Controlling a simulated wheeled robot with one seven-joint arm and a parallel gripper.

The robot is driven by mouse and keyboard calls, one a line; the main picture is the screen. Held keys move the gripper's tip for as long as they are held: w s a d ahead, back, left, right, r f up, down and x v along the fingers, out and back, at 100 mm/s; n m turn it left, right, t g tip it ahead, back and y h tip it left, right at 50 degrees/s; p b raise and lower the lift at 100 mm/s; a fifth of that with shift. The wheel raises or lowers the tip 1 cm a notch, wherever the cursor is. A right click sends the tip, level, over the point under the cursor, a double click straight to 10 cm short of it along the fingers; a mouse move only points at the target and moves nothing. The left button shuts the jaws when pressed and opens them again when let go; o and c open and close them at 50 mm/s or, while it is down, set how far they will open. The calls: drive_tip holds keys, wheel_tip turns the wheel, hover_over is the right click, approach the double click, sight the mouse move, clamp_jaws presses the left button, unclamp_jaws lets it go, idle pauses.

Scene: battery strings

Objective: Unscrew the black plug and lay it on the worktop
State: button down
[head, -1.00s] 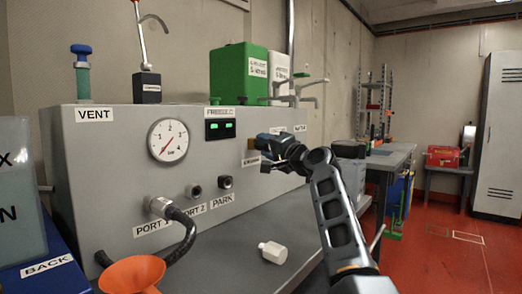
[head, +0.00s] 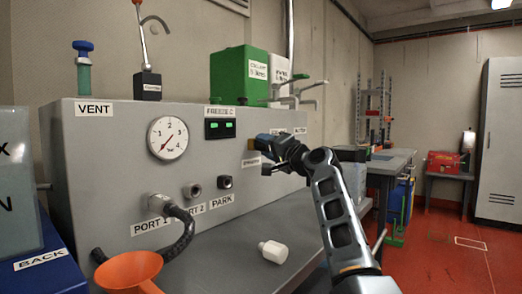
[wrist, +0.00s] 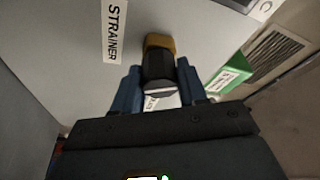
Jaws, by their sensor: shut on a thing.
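The black plug (wrist: 158,66) sits at the brass fitting (wrist: 161,42) on the grey panel, beside the STRAINER label (wrist: 115,30). My gripper (wrist: 157,82) has its blue fingers on both sides of the plug and is shut on it. A pale face with small marking shows at the plug's near end. In the head view my gripper (head: 266,148) reaches the panel's right part and mostly hides the plug. The grey worktop (head: 225,262) runs below the panel.
A white bottle-like piece (head: 273,251) lies on the worktop. An orange funnel (head: 128,270) and a black hose (head: 185,235) at PORT 1 are at the left. A green container (head: 238,75) stands on top of the panel box. The worktop around the white piece is clear.

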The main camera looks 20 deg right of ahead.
drive_tip(key=shift+f+n+y+b, duration=0.15)
drive_tip(key=shift+n+y+b, duration=0.45)
drive_tip(key=shift+n+b, duration=2.85)
drive_tip(key=shift+m+y+b, duration=0.45)
drive_tip(key=shift+y+b, duration=0.05)
drive_tip(key=shift+b, duration=1.85)
drive_tip(key=shift+n+t+b, duration=0.3)
drive_tip(key=shift+n+b, duration=0.4)
drive_tip(key=shift+b, duration=0.6)
drive_tip(key=shift+d+n+y+b, duration=0.1)
drive_tip(key=shift+n+y+b, duration=0.6)
drive_tip(key=shift+n+b, duration=0.9)
drive_tip(key=shift+b, duration=0.3)
drive_tip(key=shift+n+g+y+b, duration=0.55)
drive_tip(key=shift+n+y, duration=0.15)
drive_tip(key=shift+n, duration=0.7)
drive_tip(key=shift+s+d, duration=0.4)
drive_tip(key=shift+s, duration=0.1)
